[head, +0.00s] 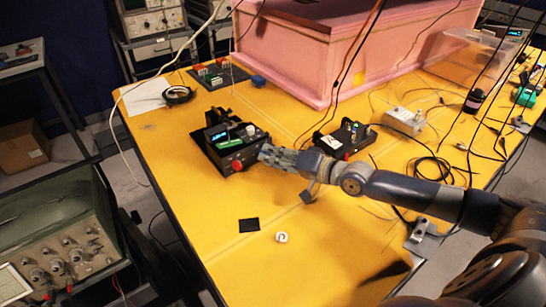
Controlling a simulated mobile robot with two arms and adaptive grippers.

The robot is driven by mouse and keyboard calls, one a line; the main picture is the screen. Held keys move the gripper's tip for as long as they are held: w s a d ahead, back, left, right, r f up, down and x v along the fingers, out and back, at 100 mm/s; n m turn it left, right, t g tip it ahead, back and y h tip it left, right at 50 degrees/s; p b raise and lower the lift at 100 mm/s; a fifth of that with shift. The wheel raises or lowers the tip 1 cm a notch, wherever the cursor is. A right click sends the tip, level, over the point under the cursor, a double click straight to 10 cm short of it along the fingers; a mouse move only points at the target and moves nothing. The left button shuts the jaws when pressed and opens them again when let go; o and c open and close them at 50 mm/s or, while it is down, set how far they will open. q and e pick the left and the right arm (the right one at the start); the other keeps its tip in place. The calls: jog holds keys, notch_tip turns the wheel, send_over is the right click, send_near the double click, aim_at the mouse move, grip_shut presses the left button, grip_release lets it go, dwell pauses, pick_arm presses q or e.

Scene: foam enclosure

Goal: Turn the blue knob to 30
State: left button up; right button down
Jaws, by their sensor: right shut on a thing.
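A black control box (232,145) stands on the yellow table, with a small lit display, a green panel (203,155) and a red knob (237,165) on its front. My right gripper (264,153) reaches in from the right. Its fingers are shut at the right end of the box's front, to the right of the red knob. They are shut on the blue knob, which the fingers hide, so its pointer and setting cannot be read. The display's digits are too small to read. My left gripper is not in view.
A second black device (345,138) stands right of the box, behind my right arm. A pink foam enclosure (320,60) fills the back. A black square (249,225) and a small white round piece (281,237) lie in front. Cables cover the table's right side; the front left is mostly clear.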

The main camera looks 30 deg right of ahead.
jog(key=shift+s+f, duration=0.1)
jog(key=shift+f, duration=0.05)
jog(key=c, duration=1.7)
grip_release()
jog(key=shift+v, duration=5.2)
jog(key=shift+s+d, duration=0.3)
jog(key=shift+s, duration=0.25)
